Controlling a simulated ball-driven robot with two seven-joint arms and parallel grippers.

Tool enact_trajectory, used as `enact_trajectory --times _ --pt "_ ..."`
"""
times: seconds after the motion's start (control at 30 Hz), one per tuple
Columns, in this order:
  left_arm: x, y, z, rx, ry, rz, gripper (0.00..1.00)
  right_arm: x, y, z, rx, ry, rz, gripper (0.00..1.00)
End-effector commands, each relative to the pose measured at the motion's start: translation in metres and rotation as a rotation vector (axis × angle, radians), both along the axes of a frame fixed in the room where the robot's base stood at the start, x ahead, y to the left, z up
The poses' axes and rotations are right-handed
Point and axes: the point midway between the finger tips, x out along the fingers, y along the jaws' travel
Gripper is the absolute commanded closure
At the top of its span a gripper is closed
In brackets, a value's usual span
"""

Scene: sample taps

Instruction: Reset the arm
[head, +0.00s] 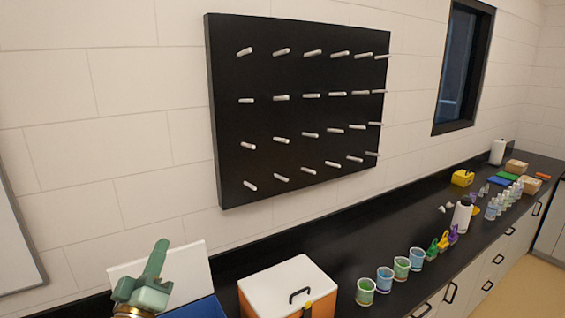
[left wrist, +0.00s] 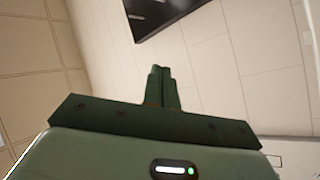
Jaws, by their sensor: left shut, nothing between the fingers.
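My left gripper (head: 158,252) is green and shows at the lower left in the head view, raised in front of a white panel (head: 195,264). Its fingers point up and are shut together with nothing between them. The left wrist view shows the same gripper (left wrist: 161,72) with its fingers closed against a background of wall tiles. It touches nothing that I can see. My right gripper is in neither view.
A black pegboard (head: 225,120) hangs on the tiled wall. A white-lidded orange box (head: 290,275) stands on the black counter (head: 335,262) right of my gripper. Several cups (head: 366,292), a white bottle (head: 461,215) and small bottles line the counter to the right.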

Motion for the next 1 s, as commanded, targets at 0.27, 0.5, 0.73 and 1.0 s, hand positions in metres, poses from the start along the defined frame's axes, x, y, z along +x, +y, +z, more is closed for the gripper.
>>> enact_trajectory --times 0.27,0.5,0.73,1.0 --pt "-0.106 -0.027 -0.172 1.059 0.669 -0.107 1.0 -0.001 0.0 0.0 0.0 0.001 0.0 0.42" --pt "-0.199 0.039 -0.219 1.544 1.113 -0.061 1.0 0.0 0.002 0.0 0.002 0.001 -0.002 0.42" --pt "-0.227 0.058 -0.29 1.667 1.287 -0.094 1.0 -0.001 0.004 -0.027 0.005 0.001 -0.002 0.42" --pt "-0.232 0.036 -0.455 1.582 1.321 -0.263 1.0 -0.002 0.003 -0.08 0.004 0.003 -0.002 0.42"
